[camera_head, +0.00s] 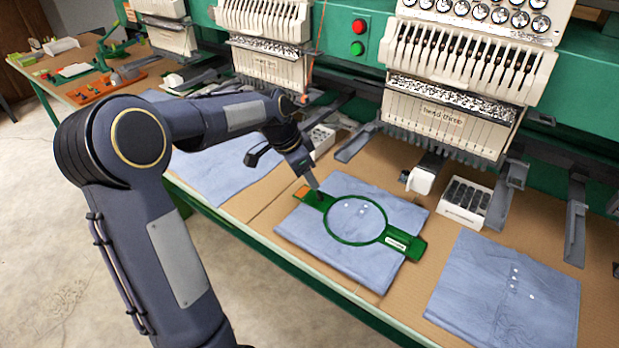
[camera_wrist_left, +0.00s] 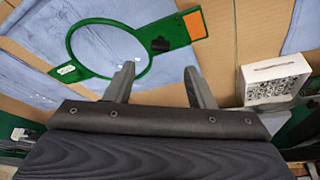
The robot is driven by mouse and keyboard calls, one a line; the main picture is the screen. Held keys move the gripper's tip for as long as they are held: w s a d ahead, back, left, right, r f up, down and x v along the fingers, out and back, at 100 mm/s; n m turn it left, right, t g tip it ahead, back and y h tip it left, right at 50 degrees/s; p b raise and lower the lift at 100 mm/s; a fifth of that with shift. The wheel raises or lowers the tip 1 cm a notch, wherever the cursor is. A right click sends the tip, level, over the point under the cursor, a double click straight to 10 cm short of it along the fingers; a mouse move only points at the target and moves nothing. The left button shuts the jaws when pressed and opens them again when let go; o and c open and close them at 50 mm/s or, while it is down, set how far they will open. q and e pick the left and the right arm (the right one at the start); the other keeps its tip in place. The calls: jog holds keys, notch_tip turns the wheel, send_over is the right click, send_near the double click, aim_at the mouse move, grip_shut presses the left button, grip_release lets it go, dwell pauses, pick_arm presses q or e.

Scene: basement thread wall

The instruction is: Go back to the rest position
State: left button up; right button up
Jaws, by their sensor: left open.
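My left gripper (camera_head: 311,181) is over the table at the left end of a green hoop frame (camera_head: 337,235). In the left wrist view my left gripper (camera_wrist_left: 157,75) has its two fingers apart with nothing between them. The hoop frame lies on a folded blue cloth (camera_head: 300,240), and it also shows in the left wrist view (camera_wrist_left: 72,42). An orange patch (camera_head: 301,192) marks the frame's end near the gripper. I cannot tell whether a fingertip touches the frame. My right gripper does not show.
Embroidery heads (camera_head: 455,85) on a green machine stand along the back. A white box of dark spools (camera_head: 466,202) sits right of the hoop. More blue cloths lie to the right (camera_head: 505,290) and left (camera_head: 220,170). A side table (camera_head: 100,80) holds tools. Floor is clear at lower left.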

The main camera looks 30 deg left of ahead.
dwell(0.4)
pick_arm(q)
jog(key=s+d+r+n+p, duration=0.1)
jog(key=s+d+r+n, duration=0.15)
jog(key=s, duration=0.35)
jog(key=s+d+r+n, duration=0.1)
jog(key=s+d+r, duration=0.3)
jog(key=s, duration=0.3)
jog(key=s+d+f+n+t, duration=0.1)
jog(key=s+d+n, duration=0.1)
jog(key=s, duration=0.5)
jog(key=s+d+f+n+h, duration=0.1)
jog(key=s+d+f+n, duration=0.1)
jog(key=s, duration=0.5)
jog(key=d+n, duration=0.1)
jog(key=d, duration=0.1)
jog(key=shift+d+f+t+p, duration=0.2)
jog(key=shift+d+t+p, duration=0.1)
jog(key=shift+t+p, duration=0.1)
